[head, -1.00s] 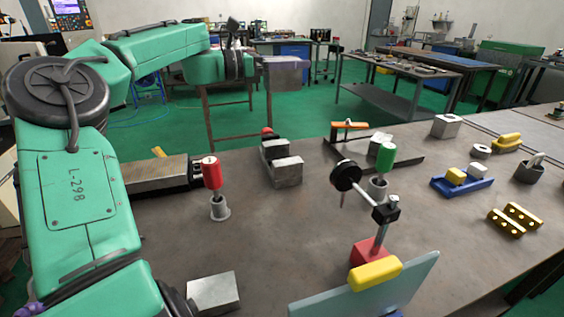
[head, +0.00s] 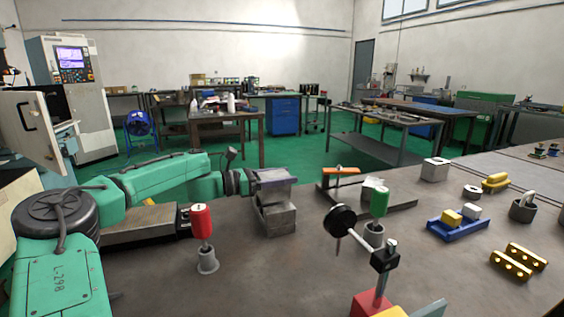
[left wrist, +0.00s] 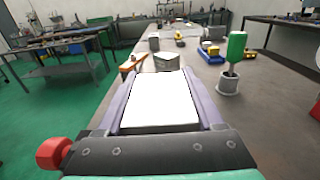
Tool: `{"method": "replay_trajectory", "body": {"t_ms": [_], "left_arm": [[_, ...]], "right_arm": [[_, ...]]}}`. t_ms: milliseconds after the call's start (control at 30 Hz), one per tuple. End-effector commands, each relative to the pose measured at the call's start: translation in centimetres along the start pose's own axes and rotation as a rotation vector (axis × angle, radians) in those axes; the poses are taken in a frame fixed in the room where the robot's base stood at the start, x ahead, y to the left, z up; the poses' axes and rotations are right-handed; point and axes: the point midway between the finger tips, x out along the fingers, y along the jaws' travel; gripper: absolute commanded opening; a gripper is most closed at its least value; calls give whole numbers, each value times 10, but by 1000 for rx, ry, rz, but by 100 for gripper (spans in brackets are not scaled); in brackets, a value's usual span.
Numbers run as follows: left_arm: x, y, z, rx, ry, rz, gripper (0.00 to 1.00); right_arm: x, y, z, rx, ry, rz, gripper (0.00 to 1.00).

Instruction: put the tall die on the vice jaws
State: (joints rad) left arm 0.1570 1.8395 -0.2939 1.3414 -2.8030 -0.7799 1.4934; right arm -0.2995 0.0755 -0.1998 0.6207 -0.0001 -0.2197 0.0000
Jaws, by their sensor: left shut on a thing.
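My left gripper (head: 276,178) hangs low over the grey vice jaws (head: 278,220) in the head view. In the left wrist view its two purple fingers (left wrist: 160,85) are shut on a pale block, the tall die (left wrist: 165,103), whose bright flat top fills the space between them. The die is mostly hidden by the gripper in the head view. It is over the jaws, but I cannot tell whether it touches them. My right gripper is not in view.
A red-handled tool in a grey holder (head: 207,260) stands left of the vice. To the right are a green-handled tool (head: 379,203), a dial indicator stand (head: 385,258), an orange-topped bracket (head: 341,171) and a blue tray (head: 458,231). Bare table lies in front of the vice.

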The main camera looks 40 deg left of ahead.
Motion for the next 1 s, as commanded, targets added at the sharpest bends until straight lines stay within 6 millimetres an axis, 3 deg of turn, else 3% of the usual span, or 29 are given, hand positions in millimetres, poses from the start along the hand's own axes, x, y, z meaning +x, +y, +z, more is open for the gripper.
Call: {"method": "replay_trajectory", "body": {"t_ms": [167, 667, 700, 767, 1000], "left_arm": [[0, 0, -20, 1, -7, 1, 0], [0, 1, -27, 1, -6, 1, 0], [0, 1, -31, -1, 0, 1, 76], [0, 0, -31, -1, 0, 1, 99], [0, 0, -31, -1, 0, 1, 99]], "right_arm": [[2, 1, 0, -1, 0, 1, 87], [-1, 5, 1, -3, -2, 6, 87], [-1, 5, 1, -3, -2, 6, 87], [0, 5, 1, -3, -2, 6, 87], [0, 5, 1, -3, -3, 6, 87]]}}
